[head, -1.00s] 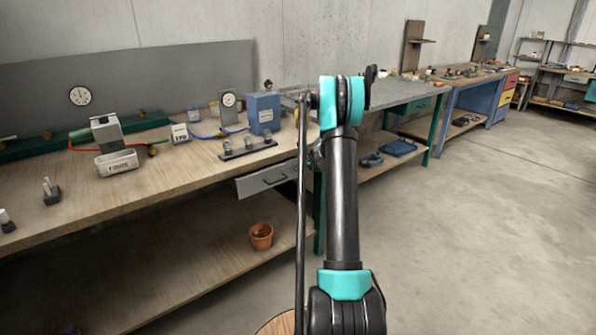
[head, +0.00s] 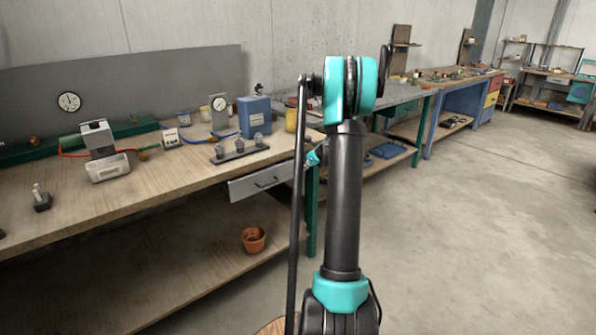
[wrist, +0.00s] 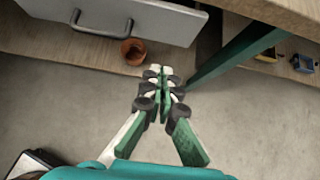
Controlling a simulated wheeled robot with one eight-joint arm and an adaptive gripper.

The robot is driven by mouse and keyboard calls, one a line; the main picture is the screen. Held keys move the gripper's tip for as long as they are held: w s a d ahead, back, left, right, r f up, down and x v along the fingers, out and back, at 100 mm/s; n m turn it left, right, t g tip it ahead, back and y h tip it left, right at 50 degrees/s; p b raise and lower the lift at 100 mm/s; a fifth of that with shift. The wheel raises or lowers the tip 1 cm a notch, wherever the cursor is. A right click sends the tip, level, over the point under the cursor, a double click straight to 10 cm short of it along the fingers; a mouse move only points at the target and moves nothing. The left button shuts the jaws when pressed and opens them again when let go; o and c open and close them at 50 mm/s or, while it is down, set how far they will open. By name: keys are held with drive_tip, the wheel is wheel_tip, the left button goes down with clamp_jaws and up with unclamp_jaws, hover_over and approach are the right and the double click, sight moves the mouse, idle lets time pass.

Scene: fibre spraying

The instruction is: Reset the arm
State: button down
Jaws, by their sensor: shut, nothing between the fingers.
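My gripper (wrist: 160,76) shows in the wrist view with its green and white fingers together and nothing between them. It hangs over the concrete floor in front of the workbench, with the bench's drawer and lower shelf at the top of that view. In the head view my arm stands upright in the middle, with teal joints and a black link.
The wooden workbench (head: 150,185) holds a blue box (head: 254,117), a clock-like gauge (head: 219,112) and a metal device (head: 105,150). Its grey drawer (head: 262,183) sticks out a little. A terracotta pot (head: 253,239) stands on the lower shelf. Open floor (head: 480,220) lies right.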

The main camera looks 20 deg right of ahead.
drive_tip(key=shift+s+r, duration=0.15)
drive_tip(key=s+a+r+n+g, duration=0.1)
drive_tip(key=s+a+n, duration=0.7)
drive_tip(key=s, duration=0.2)
drive_tip(key=s+a+r+n+g, duration=0.1)
drive_tip(key=s+a+n+g, duration=0.1)
drive_tip(key=s+a+n, duration=0.75)
drive_tip(key=s+a+f+n+h, duration=0.1)
drive_tip(key=s+f+n, duration=0.1)
drive_tip(key=s+n, duration=0.5)
drive_tip(key=s+a+f+n+g+h, duration=0.1)
drive_tip(key=s+n, duration=0.6)
drive_tip(key=s, duration=1.1)
wheel_tip(320, 180, down, 3)
drive_tip(key=shift+a+r+h, duration=0.2)
drive_tip(key=shift+a+h, duration=0.3)
drive_tip(key=shift+a, duration=0.05)
drive_tip(key=shift+n, duration=0.25)
